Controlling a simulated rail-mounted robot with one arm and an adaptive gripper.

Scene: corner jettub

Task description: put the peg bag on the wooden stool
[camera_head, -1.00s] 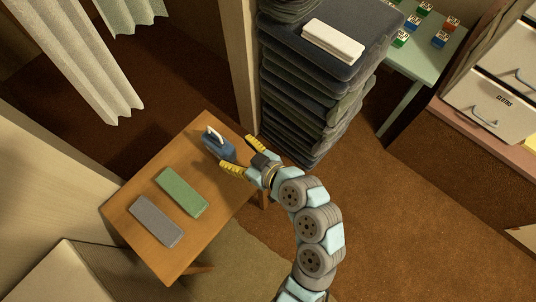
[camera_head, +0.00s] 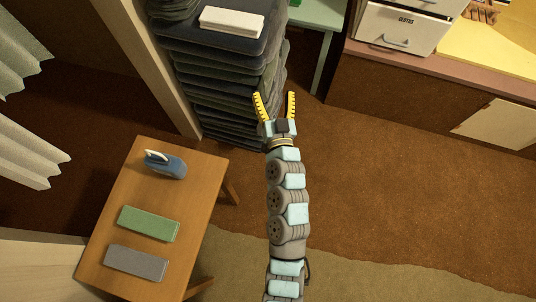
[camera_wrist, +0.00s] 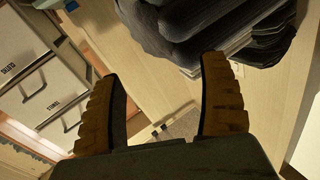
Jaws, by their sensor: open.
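A wooden stool (camera_head: 194,190) with a tan rectangular top stands at the left of the head view. A small blue object with a white hook-like top, which looks like the peg bag (camera_head: 170,167), rests on its far part. It does not show in the wrist view. My gripper (camera_head: 274,102) is open and empty. It is to the right of the stool, apart from the blue object, and in front of the dark stack. Both yellow fingers also show spread in the wrist view (camera_wrist: 160,90).
A green block (camera_head: 148,223) and a grey block (camera_head: 136,262) lie on the stool's near part. A tall dark folded stack (camera_head: 222,82) with a white block (camera_head: 231,22) on top stands behind. White drawers (camera_head: 402,28) stand at the upper right. The brown floor on the right is clear.

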